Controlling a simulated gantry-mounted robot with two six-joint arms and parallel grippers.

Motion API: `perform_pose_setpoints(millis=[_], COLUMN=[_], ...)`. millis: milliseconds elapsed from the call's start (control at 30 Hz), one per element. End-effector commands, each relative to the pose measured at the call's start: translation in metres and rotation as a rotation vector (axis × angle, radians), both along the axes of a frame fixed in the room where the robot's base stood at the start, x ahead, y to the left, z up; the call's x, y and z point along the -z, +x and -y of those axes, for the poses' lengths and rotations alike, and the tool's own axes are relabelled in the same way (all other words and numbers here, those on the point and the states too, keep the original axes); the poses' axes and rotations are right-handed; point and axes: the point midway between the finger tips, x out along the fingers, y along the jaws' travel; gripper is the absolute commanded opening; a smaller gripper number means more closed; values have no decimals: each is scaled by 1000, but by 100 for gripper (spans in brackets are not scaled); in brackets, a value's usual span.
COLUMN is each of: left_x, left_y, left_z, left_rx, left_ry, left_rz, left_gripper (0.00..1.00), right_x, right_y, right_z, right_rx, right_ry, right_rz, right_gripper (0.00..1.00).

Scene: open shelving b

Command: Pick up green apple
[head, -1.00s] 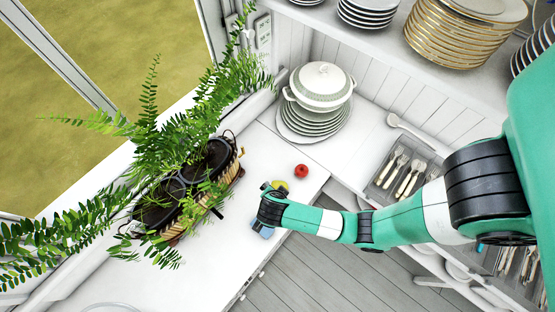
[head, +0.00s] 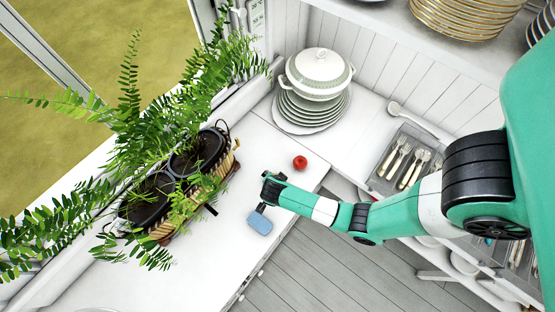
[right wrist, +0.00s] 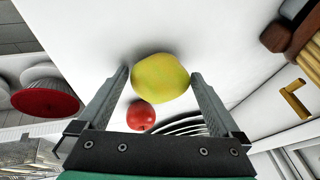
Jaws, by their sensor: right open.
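The green apple (right wrist: 160,78) is yellow-green and round in the right wrist view. It lies between the two fingers of my right gripper (right wrist: 160,73), near their tips, with the fingers spread on either side. I cannot tell whether either finger touches it. In the head view my right gripper (head: 268,190) is over the white counter, and the apple is hidden behind it. My left gripper is not in view.
A red apple (head: 300,162) is close by on the counter (head: 225,265), also in the right wrist view (right wrist: 141,115). A stack of plates with a lidded white tureen (head: 319,70) stands beyond. Potted ferns (head: 150,200) line the left; a cutlery tray (head: 385,178) is right.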

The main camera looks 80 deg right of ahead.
Motion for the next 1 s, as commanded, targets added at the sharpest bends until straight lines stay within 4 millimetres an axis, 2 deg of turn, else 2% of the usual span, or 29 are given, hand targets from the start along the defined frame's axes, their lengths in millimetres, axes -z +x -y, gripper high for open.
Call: perform_pose_setpoints(millis=[133,167,567,833,1000], left_x=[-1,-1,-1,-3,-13], left_y=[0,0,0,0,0], left_z=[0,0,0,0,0], left_rx=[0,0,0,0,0], left_ry=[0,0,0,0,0], left_rz=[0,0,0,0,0], left_gripper=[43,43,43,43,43], right_x=[-1,-1,-1,-4,-20], right_y=[0,0,0,0,1], right_z=[0,0,0,0,0], right_rx=[0,0,0,0,-1], right_ry=[0,0,0,0,-1], right_rz=[0,0,0,1,2], right_gripper=[100,96,25,25,24])
